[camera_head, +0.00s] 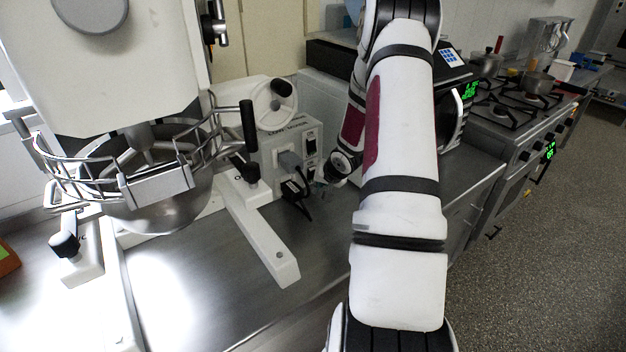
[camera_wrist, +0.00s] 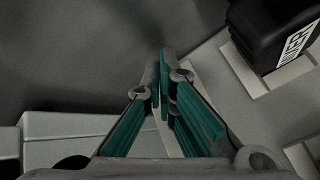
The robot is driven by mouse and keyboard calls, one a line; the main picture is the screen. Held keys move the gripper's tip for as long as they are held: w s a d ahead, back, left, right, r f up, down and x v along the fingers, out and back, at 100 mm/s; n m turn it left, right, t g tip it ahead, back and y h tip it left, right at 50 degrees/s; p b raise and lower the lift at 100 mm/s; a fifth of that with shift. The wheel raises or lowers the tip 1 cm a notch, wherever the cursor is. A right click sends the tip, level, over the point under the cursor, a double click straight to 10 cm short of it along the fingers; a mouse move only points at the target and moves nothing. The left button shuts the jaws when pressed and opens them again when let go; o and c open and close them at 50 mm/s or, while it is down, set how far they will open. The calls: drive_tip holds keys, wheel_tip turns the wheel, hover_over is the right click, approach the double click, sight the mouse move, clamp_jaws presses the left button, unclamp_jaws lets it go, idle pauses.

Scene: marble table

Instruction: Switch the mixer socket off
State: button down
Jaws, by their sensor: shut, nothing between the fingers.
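The socket box (camera_head: 273,152) is a pale box with outlets and dark switches on its front, standing behind the mixer's foot in the head view. A grey plug (camera_head: 291,161) and a black plug (camera_head: 296,187) with a cable sit on its front. A dark switch (camera_head: 311,146) is at its upper right; its position cannot be told. The white mixer (camera_head: 125,70) stands at the left. My gripper (camera_head: 322,183) is just right of the box front, small and partly hidden. In the wrist view my gripper (camera_wrist: 162,78) is shut and empty, left of a black labelled plug (camera_wrist: 272,32).
The metal counter (camera_head: 320,235) is clear in front of the box. The mixer's white foot (camera_head: 262,238) extends forward beside it. A microwave (camera_head: 455,100) and a stove (camera_head: 520,110) with pots stand behind and right of my arm.

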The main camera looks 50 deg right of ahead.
drive_tip(key=shift+s+a+r+p, duration=0.2)
drive_tip(key=shift+s+p, duration=0.15)
drive_tip(key=shift+s, duration=0.45)
drive_tip(key=shift+s+a+r+p, duration=0.15)
drive_tip(key=shift+s+p, duration=0.15)
drive_tip(key=shift+s, duration=0.5)
drive_tip(key=shift+s+a+r+p, duration=0.1)
drive_tip(key=shift+s+a+p, duration=0.2)
drive_tip(key=shift+s, duration=0.5)
drive_tip(key=shift+d+f, duration=0.1)
drive_tip(key=shift+s, duration=0.1)
